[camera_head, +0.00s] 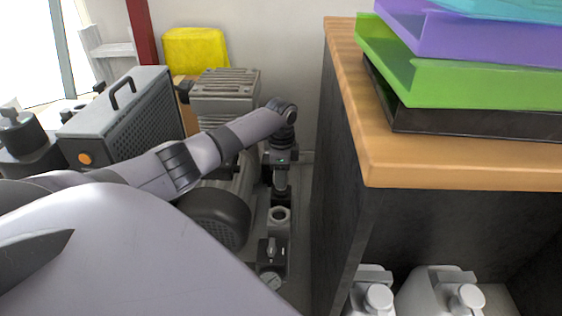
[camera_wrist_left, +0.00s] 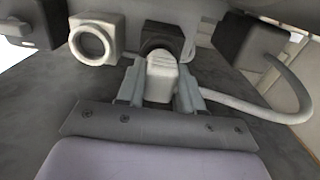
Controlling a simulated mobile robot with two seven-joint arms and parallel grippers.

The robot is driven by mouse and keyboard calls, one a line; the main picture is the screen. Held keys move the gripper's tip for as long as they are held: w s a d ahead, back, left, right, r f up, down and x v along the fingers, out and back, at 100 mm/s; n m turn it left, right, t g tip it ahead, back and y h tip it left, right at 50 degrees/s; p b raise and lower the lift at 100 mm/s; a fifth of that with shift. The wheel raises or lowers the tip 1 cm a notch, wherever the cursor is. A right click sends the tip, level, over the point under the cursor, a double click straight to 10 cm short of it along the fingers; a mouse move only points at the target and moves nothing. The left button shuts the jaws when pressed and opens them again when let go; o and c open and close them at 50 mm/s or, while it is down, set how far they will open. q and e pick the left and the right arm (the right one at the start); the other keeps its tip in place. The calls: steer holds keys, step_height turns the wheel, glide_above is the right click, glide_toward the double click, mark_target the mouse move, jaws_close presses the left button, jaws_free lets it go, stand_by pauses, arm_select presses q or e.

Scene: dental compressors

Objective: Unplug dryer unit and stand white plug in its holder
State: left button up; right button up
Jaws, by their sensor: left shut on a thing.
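My left gripper (camera_head: 280,190) points down in the narrow gap between the machines and the dark cabinet. In the left wrist view, its two fingers (camera_wrist_left: 160,92) are shut on a white plug (camera_wrist_left: 161,74). A pale cable (camera_wrist_left: 255,108) curves from the plug's side to a dark box at the right. A dark socket (camera_wrist_left: 162,38) is directly behind the plug; I cannot tell whether the plug is seated in it. I cannot tell which machine is the dryer unit.
The dark cabinet (camera_head: 338,150) with a wooden top closes the gap on the right. Stacked trays (camera_head: 470,85) lie on top and white jugs (camera_head: 374,290) stand below. A grey machine with a handle (camera_head: 125,118) and a motor unit (camera_head: 222,92) stand left. A switch box (camera_head: 271,250) is nearer.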

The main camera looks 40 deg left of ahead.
arm_select(q)
steer(key=shift+f, duration=0.1)
steer(key=shift+f+b, duration=0.5)
steer(key=shift+f, duration=0.4)
steer(key=o, duration=1.1)
arm_select(e)
steer(key=shift+f, duration=0.45)
arm_select(q)
steer(key=shift+o, duration=0.2)
steer(key=shift+r, duration=0.2)
step_height(320, 180, up, 6)
steer(key=p, duration=0.3)
steer(key=shift+r, duration=0.4)
arm_select(e)
steer(key=shift+s+d+r+h, duration=0.25)
steer(key=shift+d+r+h, duration=0.4)
steer(key=shift+d, duration=0.3)
